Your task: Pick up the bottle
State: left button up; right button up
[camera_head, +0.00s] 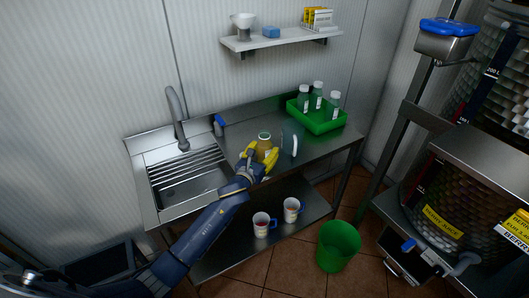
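A squat bottle (264,139) with yellowish contents and a pale cap stands on the steel counter, right of the sink. My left gripper (262,156) is at the bottle, its yellow fingers spread to either side of the lower part. The gripper hides the bottle's base, and I cannot tell whether the fingers touch it. Several clear bottles with white caps, one of them here (335,104), stand in a green crate (322,127) at the back right of the counter. My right gripper is not in view.
A tap (177,118) rises behind the sink (188,180). A blue-topped spray bottle (219,125) is at the back. Two mugs (261,224) sit on the lower shelf; a green bin (338,245) is on the floor.

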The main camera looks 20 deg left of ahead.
pick_arm(q)
jog(key=shift+r, duration=0.1)
jog(key=c, duration=1.1)
jog(key=shift+r, duration=0.25)
notch_tip(320, 180, up, 19)
dwell(1.3)
jog(key=shift+r, duration=0.25)
